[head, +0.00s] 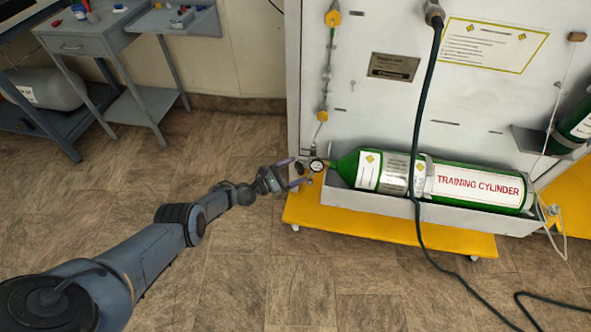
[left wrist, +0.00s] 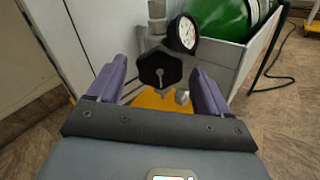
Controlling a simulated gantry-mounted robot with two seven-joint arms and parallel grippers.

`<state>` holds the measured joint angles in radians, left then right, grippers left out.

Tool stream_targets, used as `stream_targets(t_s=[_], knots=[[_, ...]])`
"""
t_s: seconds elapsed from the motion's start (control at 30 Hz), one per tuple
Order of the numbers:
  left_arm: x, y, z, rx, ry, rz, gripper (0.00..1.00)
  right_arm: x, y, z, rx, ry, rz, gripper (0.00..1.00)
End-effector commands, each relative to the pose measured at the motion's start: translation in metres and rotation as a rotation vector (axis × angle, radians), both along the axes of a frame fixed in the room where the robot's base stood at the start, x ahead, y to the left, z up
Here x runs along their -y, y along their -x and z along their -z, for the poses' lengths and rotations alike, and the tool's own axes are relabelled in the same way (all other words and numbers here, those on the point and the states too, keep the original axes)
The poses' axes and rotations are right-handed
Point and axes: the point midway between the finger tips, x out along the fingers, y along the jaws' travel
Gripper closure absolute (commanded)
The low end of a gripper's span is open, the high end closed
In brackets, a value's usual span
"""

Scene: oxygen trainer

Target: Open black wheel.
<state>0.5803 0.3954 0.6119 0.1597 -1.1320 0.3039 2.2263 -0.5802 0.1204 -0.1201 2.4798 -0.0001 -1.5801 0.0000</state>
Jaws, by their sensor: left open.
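The black wheel (left wrist: 160,69) is a lobed knob, seen in the left wrist view in front of a round white-faced gauge (left wrist: 187,32). In the head view the gauge (head: 316,165) sits at the left end of the green training cylinder (head: 478,187); the wheel is hard to make out there. My left gripper (head: 297,174) is open beside the gauge. In the left wrist view its two purple fingers (left wrist: 158,88) stand on either side of the wheel, with gaps visible, and do not appear to touch it. My right gripper is not in view.
The cylinder lies in a grey tray (head: 375,203) above a yellow base (head: 390,228). A white panel (head: 352,115) rises behind it. A black hose (head: 417,150) hangs across the cylinder to the floor. A grey cart (head: 90,48) stands at upper left. The floor at left is clear.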

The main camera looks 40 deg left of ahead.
Motion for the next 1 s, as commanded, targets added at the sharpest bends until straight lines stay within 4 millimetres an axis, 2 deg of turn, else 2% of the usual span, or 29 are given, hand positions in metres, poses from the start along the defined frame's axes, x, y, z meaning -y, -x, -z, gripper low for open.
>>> stream_targets(t_s=[0.3, 0.53, 0.73, 1.0], knots=[[-0.018, 0.049, -0.003, -0.004, -0.001, -0.002, 0.21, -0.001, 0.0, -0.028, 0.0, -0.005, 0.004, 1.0], [-0.028, 0.08, -0.002, -0.002, 0.0, -0.001, 0.21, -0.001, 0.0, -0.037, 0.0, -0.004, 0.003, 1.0], [-0.032, 0.093, -0.001, -0.001, 0.001, -0.001, 0.21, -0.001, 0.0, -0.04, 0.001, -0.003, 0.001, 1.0], [-0.033, 0.094, 0.0, 0.0, 0.001, -0.001, 0.21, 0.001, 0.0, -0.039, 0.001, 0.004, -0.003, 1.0]])
